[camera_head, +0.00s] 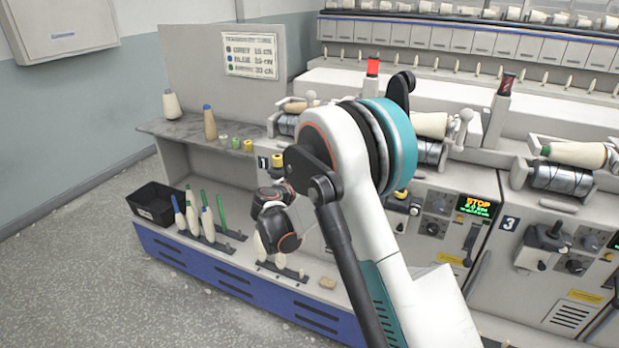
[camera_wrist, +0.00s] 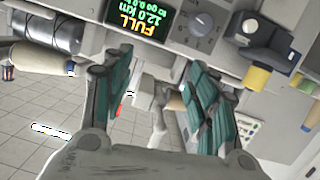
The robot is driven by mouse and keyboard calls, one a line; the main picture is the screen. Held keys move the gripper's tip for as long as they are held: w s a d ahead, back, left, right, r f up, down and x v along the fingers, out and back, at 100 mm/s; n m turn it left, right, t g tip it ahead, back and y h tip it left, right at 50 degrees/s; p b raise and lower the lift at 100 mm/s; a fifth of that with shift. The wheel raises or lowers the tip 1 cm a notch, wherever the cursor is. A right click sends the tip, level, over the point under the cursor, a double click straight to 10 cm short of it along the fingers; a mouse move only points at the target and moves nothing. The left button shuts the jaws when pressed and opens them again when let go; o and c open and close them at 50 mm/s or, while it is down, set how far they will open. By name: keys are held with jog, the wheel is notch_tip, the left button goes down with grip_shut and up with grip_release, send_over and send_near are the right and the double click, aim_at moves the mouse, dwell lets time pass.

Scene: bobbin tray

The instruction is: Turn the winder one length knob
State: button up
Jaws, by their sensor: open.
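In the wrist view, which is upside down, the panel of winder one shows a lit display (camera_wrist: 140,18) reading "FULL 12.0 km". A grey round knob (camera_wrist: 201,24) with dial marks sits just right of the display; it appears to be the length knob. My gripper (camera_wrist: 155,68) is open, with its two green-padded fingers apart. The knob is beyond the fingertips and up to the right, not between them. A pale machine part (camera_wrist: 150,92) shows between the fingers; I cannot tell whether it touches them.
A dark blocky fixture (camera_wrist: 266,45) and a yellow part (camera_wrist: 256,77) stand right of the knob. A grey thread roller (camera_wrist: 48,32) lies left. In the head view, a black bin (camera_head: 155,203) and upright bobbins stand on the low blue-fronted base (camera_head: 215,278). Winder two's display (camera_head: 477,206) reads "STOP".

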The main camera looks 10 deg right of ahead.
jog(key=w+a+f+m+t+h, duration=0.1)
jog(key=w+a+f+t, duration=0.15)
jog(key=a+f, duration=0.45)
jog(key=s+d+f+b+x, duration=0.1)
jog(key=f+b+x, duration=0.1)
jog(key=x, duration=1.3)
jog(key=shift+d+b, duration=0.2)
jog(key=shift+b, duration=0.7)
jog(key=shift+w, duration=0.1)
jog(key=shift+c, duration=0.6)
jog(key=c, duration=1)
